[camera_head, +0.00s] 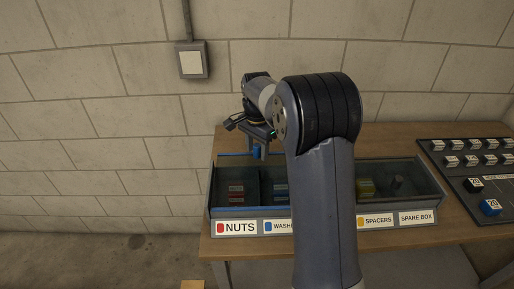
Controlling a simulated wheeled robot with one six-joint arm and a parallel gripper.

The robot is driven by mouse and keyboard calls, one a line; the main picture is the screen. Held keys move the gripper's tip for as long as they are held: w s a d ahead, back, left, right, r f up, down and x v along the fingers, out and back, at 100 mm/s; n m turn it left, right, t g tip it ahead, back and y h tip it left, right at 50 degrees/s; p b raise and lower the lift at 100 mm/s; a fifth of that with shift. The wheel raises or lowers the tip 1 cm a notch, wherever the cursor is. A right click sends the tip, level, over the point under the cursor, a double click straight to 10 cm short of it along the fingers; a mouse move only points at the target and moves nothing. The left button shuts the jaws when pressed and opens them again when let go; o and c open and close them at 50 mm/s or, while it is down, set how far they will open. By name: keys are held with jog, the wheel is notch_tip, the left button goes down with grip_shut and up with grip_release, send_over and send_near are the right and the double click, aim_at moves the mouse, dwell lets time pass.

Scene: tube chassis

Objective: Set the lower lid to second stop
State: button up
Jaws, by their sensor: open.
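A long, low dark case (437,196) with a glassy, see-through top stands on the wooden table. I cannot tell for certain which part is the lower lid or how far open it stands. A small blue piece (256,152) shows at the case's back edge, left of my arm. My gripper (250,127) is open, above and behind the left part of the case, just over that blue piece. I see no contact between them. My arm hides the middle of the case.
Labels along the case's front include NUTS (236,227), SPACERS (375,220) and SPARE BOX (416,217). A dark panel (455,185) with several labelled blocks lies at the right. A wall box (193,60) hangs at the upper left. Bare table (400,150) shows behind the case.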

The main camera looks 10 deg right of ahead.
grip_shut()
dwell(0.3)
jog(key=s+d+p, duration=0.1)
jog(key=s+d, duration=0.1)
jog(key=d, duration=1)
jog(key=shift+s+d, duration=0.2)
grip_release()
jog(key=shift+r, duration=0.1)
